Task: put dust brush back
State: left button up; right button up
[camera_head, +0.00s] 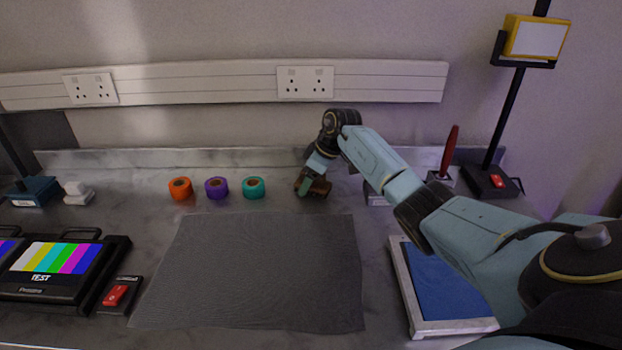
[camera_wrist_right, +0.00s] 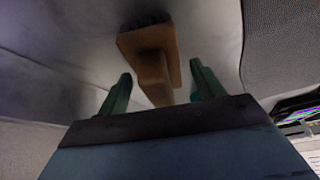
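The dust brush (camera_wrist_right: 150,48) shows in the right wrist view as a wooden block with dark bristles at its far edge and a wooden handle pointing back toward my gripper. My right gripper (camera_wrist_right: 161,72) has its two green fingers apart, one on each side of the handle, with a visible gap on both sides. In the head view my right gripper (camera_head: 308,187) is low over the bench behind the grey mat, and a brown part of the brush (camera_head: 321,187) shows beside it, mostly hidden. My left gripper is not in view.
Orange (camera_head: 180,188), purple (camera_head: 216,188) and teal (camera_head: 253,187) tape rolls stand left of my right gripper. The grey mat (camera_head: 260,270) is bare. A blue-topped tray (camera_head: 440,285) lies under my right arm. A red-handled tool (camera_head: 450,150) stands upright at the back right.

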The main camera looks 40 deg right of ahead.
jog(key=shift+r, duration=0.1)
jog(key=shift+d+r, duration=0.1)
jog(key=shift+r, duration=0.2)
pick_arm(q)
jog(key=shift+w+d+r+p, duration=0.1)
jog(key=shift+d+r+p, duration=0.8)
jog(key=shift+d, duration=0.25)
pick_arm(e)
jog(key=v, duration=1.1)
jog(key=shift+s+r, duration=0.15)
jog(key=shift+s, duration=0.1)
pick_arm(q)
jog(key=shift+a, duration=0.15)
